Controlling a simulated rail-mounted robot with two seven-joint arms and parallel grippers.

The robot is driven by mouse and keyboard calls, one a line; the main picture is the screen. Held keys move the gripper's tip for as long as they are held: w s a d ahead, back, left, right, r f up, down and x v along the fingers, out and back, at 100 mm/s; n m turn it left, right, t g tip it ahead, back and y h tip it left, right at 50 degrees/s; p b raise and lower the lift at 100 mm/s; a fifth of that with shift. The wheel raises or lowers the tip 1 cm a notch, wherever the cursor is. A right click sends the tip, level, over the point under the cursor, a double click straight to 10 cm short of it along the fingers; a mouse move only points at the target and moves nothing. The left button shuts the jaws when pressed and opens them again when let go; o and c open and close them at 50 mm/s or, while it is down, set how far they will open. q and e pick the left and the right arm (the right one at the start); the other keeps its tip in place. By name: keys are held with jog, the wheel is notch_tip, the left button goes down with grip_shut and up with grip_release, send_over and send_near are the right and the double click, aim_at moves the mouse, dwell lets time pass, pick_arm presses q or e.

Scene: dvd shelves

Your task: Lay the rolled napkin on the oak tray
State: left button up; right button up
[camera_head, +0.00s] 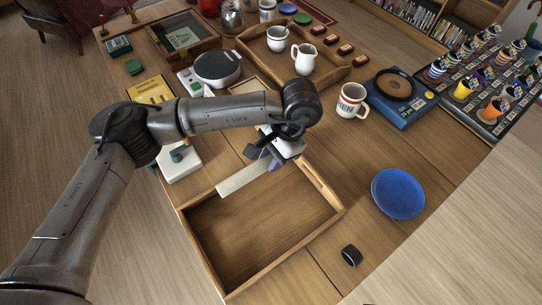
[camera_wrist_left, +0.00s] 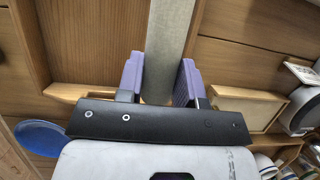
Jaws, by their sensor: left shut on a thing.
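The rolled napkin, a long pale cream roll (camera_head: 243,179), is held at one end by my left gripper (camera_head: 270,157). In the left wrist view the napkin (camera_wrist_left: 168,35) runs between the purple finger pads of the left gripper (camera_wrist_left: 162,80). An empty wooden tray (camera_head: 262,225), which looks like the oak tray, lies at the front of the table. The napkin shows across this tray's far left part; I cannot tell whether it touches the rim. The gripper is over the tray's far side. My right gripper is not in view.
A second wooden tray (camera_head: 326,75) behind holds a white pitcher (camera_head: 304,58) and a mug (camera_head: 277,38). Right of the front tray are a blue plate (camera_head: 398,193) and a small black object (camera_head: 351,255). A mug (camera_head: 351,100) stands by a blue box (camera_head: 402,108).

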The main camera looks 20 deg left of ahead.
aim_at(267, 182)
pick_arm(q)
jog(key=shift+f, duration=1.1)
jog(key=shift+f+b, duration=0.55)
jog(key=shift+f, duration=1)
notch_tip(267, 182, down, 2)
jog(key=shift+f+b, duration=0.2)
jog(key=shift+b, duration=1)
jog(key=shift+f+b, duration=0.6)
jog(key=shift+b, duration=0.2)
jog(key=o, duration=1)
